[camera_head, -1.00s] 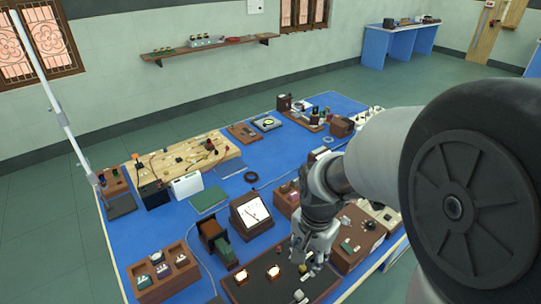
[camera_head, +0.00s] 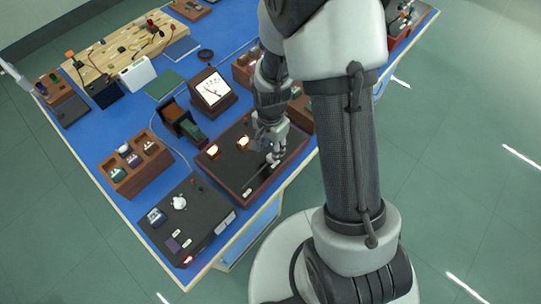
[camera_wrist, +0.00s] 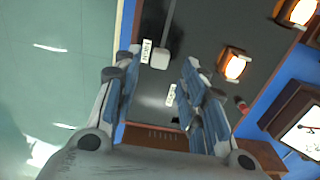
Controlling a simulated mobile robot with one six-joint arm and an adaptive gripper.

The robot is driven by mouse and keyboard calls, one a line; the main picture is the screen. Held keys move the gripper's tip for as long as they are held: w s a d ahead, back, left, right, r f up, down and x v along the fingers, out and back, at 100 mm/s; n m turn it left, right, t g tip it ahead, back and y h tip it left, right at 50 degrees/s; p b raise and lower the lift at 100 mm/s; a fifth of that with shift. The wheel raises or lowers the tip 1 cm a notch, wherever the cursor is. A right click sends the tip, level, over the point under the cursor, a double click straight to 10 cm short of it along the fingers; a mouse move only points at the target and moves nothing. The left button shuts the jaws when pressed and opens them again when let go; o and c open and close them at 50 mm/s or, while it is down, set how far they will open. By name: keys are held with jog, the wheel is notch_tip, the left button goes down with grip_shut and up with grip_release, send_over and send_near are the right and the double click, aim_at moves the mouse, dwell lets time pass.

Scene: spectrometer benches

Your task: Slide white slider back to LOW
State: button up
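The white slider (camera_wrist: 160,57) is a small pale block on a dark panel (camera_wrist: 215,25) in the wrist view, at the end of a grey strip. A white label (camera_wrist: 147,51) stands just left of it and another label (camera_wrist: 171,95) lies nearer my gripper; their lettering is too small to read surely. My gripper (camera_wrist: 163,62) is open, its two fingers on either side of the slider in the picture. I cannot tell whether they touch it. In the head view my gripper (camera_head: 271,152) hangs over the right part of the wooden-framed dark panel (camera_head: 233,172).
Two lit lamps (camera_wrist: 235,65) (camera_wrist: 300,10) stand on the panel beside the slider. A red part (camera_wrist: 242,105) is near the right finger. A meter (camera_head: 211,89) stands behind the panel, and another dark panel (camera_head: 190,225) with knobs lies in front. Floor is free at right.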

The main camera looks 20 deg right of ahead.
aim_at(270, 156)
jog(key=shift+f+b, duration=0.5)
jog(key=shift+f, duration=1.85)
grip_shut()
